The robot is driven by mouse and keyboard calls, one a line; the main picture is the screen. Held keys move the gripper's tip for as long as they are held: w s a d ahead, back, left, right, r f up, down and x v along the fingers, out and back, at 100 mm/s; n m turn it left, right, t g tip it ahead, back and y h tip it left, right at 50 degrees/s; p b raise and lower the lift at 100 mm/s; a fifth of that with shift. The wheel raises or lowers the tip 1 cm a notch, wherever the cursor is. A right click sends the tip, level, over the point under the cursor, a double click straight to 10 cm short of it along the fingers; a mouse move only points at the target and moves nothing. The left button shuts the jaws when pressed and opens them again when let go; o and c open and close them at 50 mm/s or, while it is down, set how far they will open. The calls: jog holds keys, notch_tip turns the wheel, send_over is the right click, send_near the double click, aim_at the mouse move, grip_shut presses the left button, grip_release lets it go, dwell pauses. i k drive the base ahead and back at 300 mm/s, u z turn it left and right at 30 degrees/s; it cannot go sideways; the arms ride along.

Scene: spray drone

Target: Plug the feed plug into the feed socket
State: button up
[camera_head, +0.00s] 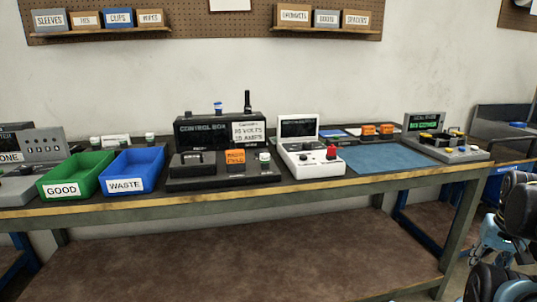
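I cannot pick out the feed plug or the feed socket with certainty. A black control box (200,135) stands at the back of the bench, with a sign about volts and amperes on its front. On the low black base in front of it sits an orange block (235,157) with small lettering that I cannot read surely. Two more orange blocks (368,131) lie farther right at the back of the bench. Black and light-blue links of my arm show at the right edge, off the bench's right end. My gripper's fingertips do not show.
Green GOOD bin (60,188) and blue WASTE bin (122,186) stand left of the box. A white device with a red knob (308,155) stands right of it. A blue mat (385,160) lies clear; a grey tester-like unit (445,148) stands at the right end.

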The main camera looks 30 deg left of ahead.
aim_at(331, 150)
jog(key=u, duration=0.05)
jog(key=k, duration=0.9)
jog(key=u, duration=1.45)
jog(key=i, duration=1)
jog(key=z, duration=0.7)
